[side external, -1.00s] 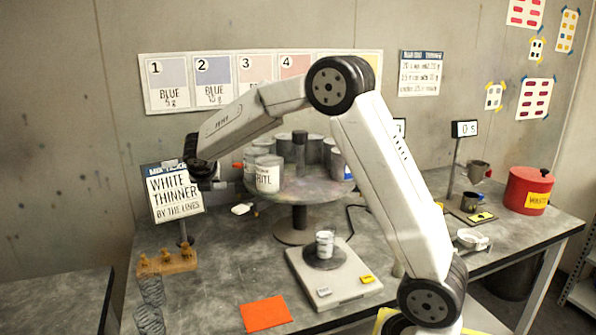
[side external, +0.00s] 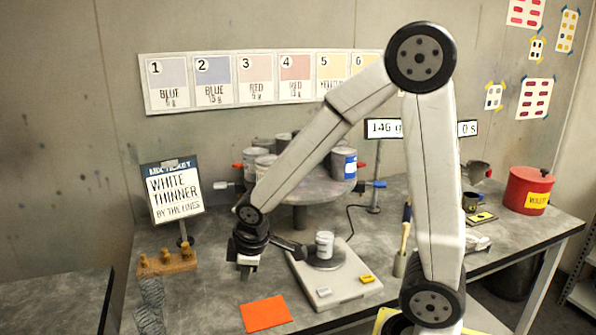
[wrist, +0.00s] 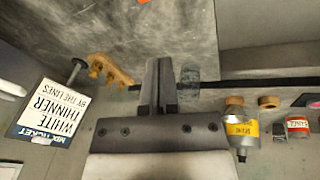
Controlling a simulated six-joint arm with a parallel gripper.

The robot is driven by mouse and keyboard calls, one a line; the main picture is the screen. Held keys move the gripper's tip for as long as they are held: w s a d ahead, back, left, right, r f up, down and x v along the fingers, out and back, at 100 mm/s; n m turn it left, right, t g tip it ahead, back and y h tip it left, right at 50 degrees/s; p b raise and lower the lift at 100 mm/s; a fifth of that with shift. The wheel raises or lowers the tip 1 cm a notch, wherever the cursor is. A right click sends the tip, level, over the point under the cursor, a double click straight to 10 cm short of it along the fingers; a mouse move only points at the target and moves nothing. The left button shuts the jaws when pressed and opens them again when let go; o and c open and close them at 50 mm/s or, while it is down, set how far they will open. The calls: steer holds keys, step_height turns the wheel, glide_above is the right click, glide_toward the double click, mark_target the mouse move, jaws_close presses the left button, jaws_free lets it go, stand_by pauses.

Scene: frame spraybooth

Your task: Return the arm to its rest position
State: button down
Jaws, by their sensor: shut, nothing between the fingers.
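My gripper (side external: 246,268) hangs at the left of the scale in the side view, pointing down above the table. In the wrist view my gripper (wrist: 167,85) shows its two fingers together, with nothing between them. My arm is bent, with its elbow high at the right of the color chart. A small can (side external: 325,244) stands on the scale (side external: 335,280), to the right of my gripper and apart from it.
A turntable (side external: 318,186) with several cans stands behind. The mix ticket sign (side external: 175,192) and a wooden block (side external: 166,263) are at the left. An orange sheet (side external: 265,313) lies in front. A red waste can (side external: 528,190) is at the right. The scale's display (side external: 384,128) reads about 146 g.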

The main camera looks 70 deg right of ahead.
steer(key=s+a+f+m+y, duration=0.1)
steer(key=s+a+f+m, duration=0.1)
steer(key=s+m, duration=0.4)
steer(key=shift+s+a, duration=0.25)
steer(key=shift+a, duration=0.05)
stand_by(0.7)
